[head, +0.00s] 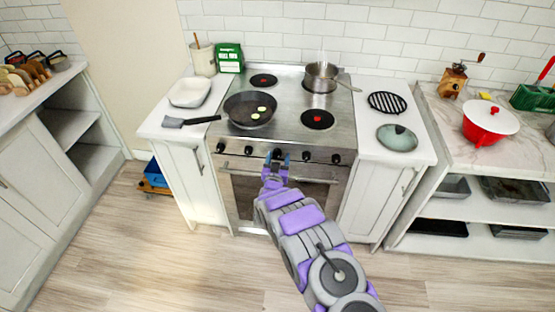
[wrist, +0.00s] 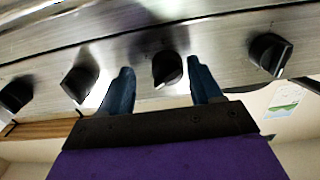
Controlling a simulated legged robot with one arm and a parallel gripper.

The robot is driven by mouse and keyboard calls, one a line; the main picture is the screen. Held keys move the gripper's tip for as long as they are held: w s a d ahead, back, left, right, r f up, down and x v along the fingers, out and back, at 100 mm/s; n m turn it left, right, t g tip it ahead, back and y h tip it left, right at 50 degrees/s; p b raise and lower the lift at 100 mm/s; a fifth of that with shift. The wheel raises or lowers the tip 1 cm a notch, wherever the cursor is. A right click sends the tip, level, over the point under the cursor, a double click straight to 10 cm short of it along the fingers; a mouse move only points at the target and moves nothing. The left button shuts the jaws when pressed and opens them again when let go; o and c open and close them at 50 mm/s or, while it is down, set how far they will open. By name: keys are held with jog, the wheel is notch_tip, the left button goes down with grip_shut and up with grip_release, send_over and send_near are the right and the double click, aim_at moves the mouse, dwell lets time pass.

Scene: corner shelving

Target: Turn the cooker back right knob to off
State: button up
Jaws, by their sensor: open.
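The cooker (head: 290,135) has a row of several black knobs on its steel front panel. My gripper (head: 278,157) is at the middle of this row. In the wrist view, its two blue fingers (wrist: 163,85) are open, one on each side of a black knob (wrist: 167,68). I cannot tell whether they touch it. Other knobs show to the left (wrist: 80,80) and right (wrist: 270,55). No markings show which knob is the back right one. A steaming pot (head: 321,78) stands on the back right burner.
A frying pan (head: 249,110) sits on the front left burner, its handle over the left counter. The front right burner (head: 318,119) and back left burner (head: 263,80) are bare and show red. The oven handle (head: 315,178) runs below the knobs. The floor in front is clear.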

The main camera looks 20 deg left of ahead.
jog(key=shift+s+a+f, duration=0.1)
jog(key=shift+a+f, duration=0.1)
jog(key=shift+a, duration=0.55)
jog(key=c, duration=0.5)
jog(key=shift+d+r, duration=0.1)
jog(key=shift+d, duration=0.2)
jog(key=c, duration=0.4)
jog(key=shift+a, duration=0.1)
jog(key=shift+c, duration=0.7)
jog(key=shift+r+n, duration=0.1)
jog(key=shift+n, duration=0.3)
jog(key=n+p, duration=0.1)
jog(key=n, duration=0.1)
jog(key=n+p, duration=0.1)
jog(key=n, duration=0.1)
jog(key=shift+r+n, duration=0.2)
jog(key=shift+n, duration=0.1)
jog(key=n, duration=0.3)
jog(key=shift+n+p, duration=0.3)
jog(key=shift+p, duration=0.05)
jog(key=shift+n, duration=1.5)
